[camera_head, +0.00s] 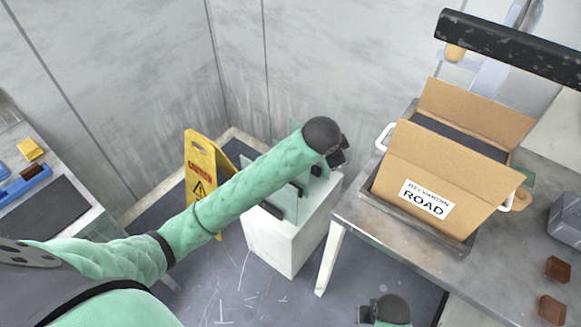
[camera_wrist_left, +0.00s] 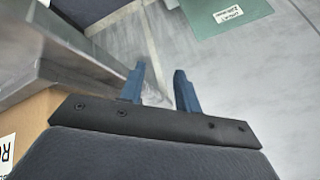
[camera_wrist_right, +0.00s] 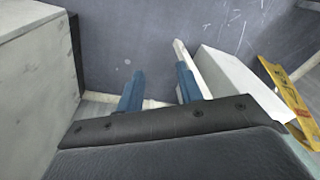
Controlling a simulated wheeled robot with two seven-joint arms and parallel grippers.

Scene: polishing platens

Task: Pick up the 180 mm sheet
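No sheet bears a size I can read, so I cannot tell which is the 180 mm sheet. A dark flat sheet or slab (camera_head: 460,136) shows inside the open cardboard box (camera_head: 430,178). Another dark flat sheet (camera_head: 42,212) lies on the left bench. A green panel with a white label (camera_wrist_left: 228,14) shows in the left wrist view. My left gripper (camera_head: 341,152) is beside the box, above the white pedestal; its blue fingers (camera_wrist_left: 158,88) are apart and empty. My right gripper (camera_head: 372,312) is low at the bottom; its fingers (camera_wrist_right: 160,90) are open and empty.
The box sits in a grey tray (camera_head: 375,200) on the right table (camera_head: 400,240), with brown blocks (camera_head: 553,306) nearby. Clear panels (camera_head: 284,203) stand at the white pedestal (camera_head: 285,245). A yellow caution sign (camera_head: 199,165) stands behind my left arm. A blue tray (camera_head: 25,185) is far left.

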